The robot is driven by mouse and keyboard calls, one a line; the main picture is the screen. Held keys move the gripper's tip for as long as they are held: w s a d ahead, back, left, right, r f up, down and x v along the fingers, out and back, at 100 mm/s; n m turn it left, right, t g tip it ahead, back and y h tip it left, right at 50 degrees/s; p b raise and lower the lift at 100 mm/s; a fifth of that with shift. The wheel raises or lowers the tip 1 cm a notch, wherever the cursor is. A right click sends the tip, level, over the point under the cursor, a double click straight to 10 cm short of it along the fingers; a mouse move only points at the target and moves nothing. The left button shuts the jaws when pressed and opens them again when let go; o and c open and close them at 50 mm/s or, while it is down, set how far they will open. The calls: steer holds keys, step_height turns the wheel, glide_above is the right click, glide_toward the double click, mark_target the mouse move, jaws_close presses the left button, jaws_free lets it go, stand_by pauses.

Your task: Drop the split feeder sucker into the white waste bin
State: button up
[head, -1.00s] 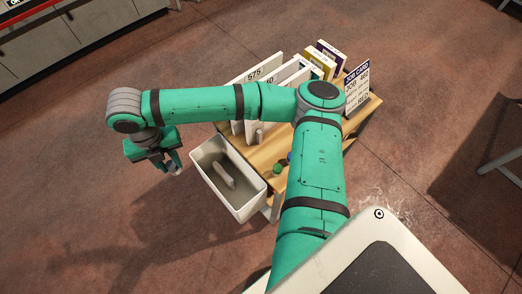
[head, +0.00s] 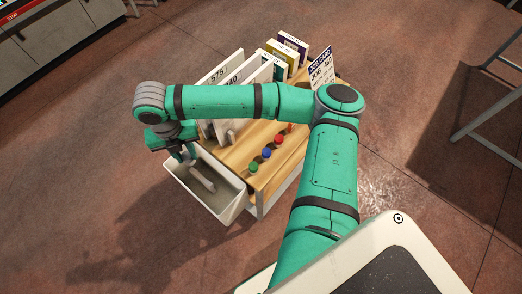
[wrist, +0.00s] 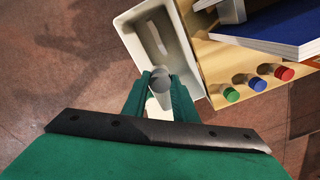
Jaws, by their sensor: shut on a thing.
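My gripper (head: 187,156) is shut on a pale grey, round piece, which looks like the feeder sucker (wrist: 160,86); it sits between the two green fingers in the wrist view. Any split in it is too small to tell. The white waste bin (head: 192,197) hangs at the left end of the wooden-topped cart, open side up. In the head view my gripper is over the bin's far left part. In the wrist view the sucker overlaps the near end of the bin (wrist: 131,38).
Upright numbered panels and binders (head: 285,48) stand behind, with a job card (head: 321,66) at right. Floor left of the bin is clear.

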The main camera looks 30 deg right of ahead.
steer(key=shift+f, duration=1.65)
steer(key=o, duration=1.1)
step_height(320, 180, up, 11)
steer(key=shift+f, duration=0.1)
